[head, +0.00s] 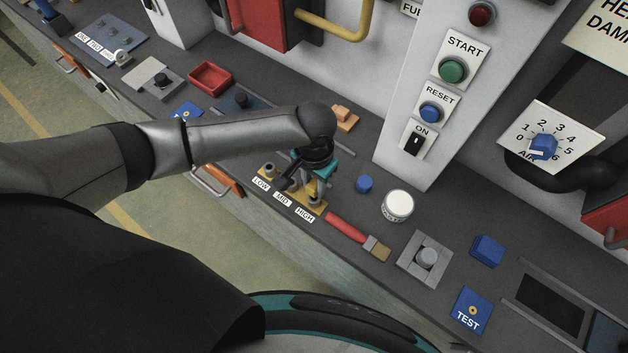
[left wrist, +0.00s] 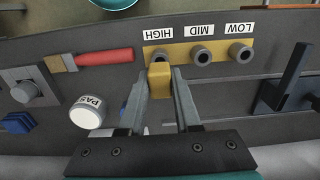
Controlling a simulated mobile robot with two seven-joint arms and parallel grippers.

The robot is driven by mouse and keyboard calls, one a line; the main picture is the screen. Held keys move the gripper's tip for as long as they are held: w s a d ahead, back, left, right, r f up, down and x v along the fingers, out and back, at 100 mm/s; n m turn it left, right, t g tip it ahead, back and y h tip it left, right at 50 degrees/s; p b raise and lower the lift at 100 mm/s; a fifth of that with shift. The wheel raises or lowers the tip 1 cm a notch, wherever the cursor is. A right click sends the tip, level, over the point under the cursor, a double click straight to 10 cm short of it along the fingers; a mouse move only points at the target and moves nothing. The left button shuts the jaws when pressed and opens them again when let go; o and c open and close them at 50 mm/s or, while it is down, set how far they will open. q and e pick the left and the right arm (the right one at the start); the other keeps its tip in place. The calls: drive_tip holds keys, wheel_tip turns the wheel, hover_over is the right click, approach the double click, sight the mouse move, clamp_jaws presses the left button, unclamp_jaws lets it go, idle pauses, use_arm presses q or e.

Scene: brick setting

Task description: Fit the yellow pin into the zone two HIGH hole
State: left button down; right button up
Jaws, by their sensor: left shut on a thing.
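My left gripper (left wrist: 160,92) is shut on the yellow pin (left wrist: 160,82), whose block-like end shows between the fingers in the left wrist view. The yellow plate (left wrist: 220,62) carries three grey-ringed holes labelled LOW, MID and HIGH. The pin lines up with the HIGH hole (left wrist: 162,54) and partly covers it; I cannot tell whether its tip is inside. The MID hole (left wrist: 200,55) and LOW hole (left wrist: 239,53) look empty. In the head view the left gripper (head: 306,182) hangs over the plate and hides much of it. My right gripper is not in view.
A red-handled brush (head: 346,228) lies close beside the HIGH end. A white jar (head: 397,206), a blue cap (head: 364,184) and a grey block with a post (head: 425,258) stand to the right. A red tray (head: 211,78) is at the back left.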

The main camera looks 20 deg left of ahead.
sight(314, 192)
use_arm(q)
drive_tip(key=shift+f, duration=0.15)
drive_tip(key=shift+f+b, duration=1)
drive_tip(key=shift+f, duration=0.85)
drive_tip(key=shift+c, duration=0.6)
unclamp_jaws()
wheel_tip(314, 192, up, 6)
drive_tip(key=p, duration=0.7)
drive_tip(key=shift+p, duration=0.35)
